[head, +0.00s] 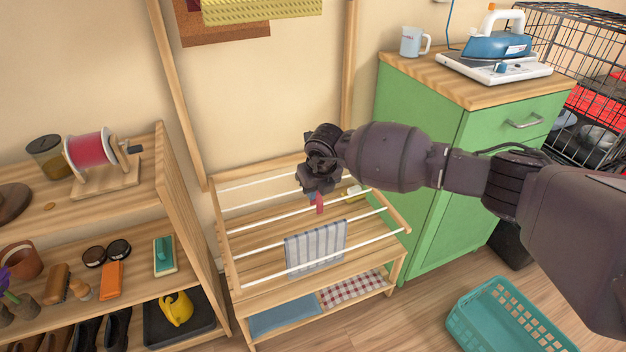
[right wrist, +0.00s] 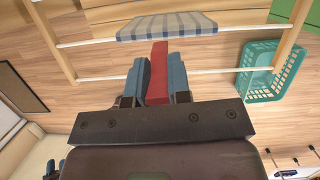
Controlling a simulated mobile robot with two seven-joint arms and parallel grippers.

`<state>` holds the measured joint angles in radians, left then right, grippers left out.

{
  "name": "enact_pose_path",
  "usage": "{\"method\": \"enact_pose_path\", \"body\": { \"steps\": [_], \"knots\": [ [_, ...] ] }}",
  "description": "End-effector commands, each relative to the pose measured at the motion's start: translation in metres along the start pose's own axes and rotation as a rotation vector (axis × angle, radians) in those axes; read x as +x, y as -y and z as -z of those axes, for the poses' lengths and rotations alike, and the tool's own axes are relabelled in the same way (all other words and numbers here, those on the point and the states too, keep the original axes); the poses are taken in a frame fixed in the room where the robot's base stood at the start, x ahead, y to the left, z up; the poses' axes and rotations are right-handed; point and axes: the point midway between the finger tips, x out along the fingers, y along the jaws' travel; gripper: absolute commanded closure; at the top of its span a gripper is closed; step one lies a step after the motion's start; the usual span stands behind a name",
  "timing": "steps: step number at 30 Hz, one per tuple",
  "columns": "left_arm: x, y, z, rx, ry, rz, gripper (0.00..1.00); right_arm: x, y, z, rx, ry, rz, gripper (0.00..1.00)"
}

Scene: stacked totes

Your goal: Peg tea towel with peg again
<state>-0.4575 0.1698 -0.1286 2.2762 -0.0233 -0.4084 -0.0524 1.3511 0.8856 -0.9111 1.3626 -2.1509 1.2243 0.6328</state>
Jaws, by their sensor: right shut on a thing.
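The tea towel (head: 316,250), white with blue-grey stripes, hangs over a front rail of the wooden drying rack (head: 222,262). It also shows at the top of the right wrist view (right wrist: 167,27). My right gripper (head: 318,186) is above the rack, behind the towel, shut on a red peg (head: 320,204). In the right wrist view the peg (right wrist: 158,72) points out between the two fingers toward the towel. Its tip appears close to the towel's edge; I cannot tell whether they touch. My left gripper is not in view.
A blue cloth (head: 283,316) and a red checked cloth (head: 352,288) lie on the rack's lower shelf. A green cabinet (head: 425,165) with an iron (head: 497,44) stands right. A teal basket (head: 508,318) is on the floor. A shelf unit (head: 178,190) stands left.

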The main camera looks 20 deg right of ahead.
Motion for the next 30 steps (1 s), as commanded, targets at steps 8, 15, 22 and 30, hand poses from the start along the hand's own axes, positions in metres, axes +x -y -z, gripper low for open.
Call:
{"method": "enact_pose_path", "body": {
  "steps": [8,15,22,30],
  "knots": [
    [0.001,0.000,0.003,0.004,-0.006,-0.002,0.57,0.012,0.003,-0.002,0.073,0.003,0.020,1.00],
    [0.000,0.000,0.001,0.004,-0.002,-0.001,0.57,0.011,0.003,-0.002,0.072,0.003,0.020,1.00],
    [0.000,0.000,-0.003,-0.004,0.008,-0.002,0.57,0.014,0.002,-0.001,0.072,0.006,0.020,1.00],
    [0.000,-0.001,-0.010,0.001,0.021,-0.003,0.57,0.026,0.002,0.003,0.071,0.004,0.019,1.00]
  ]
}}
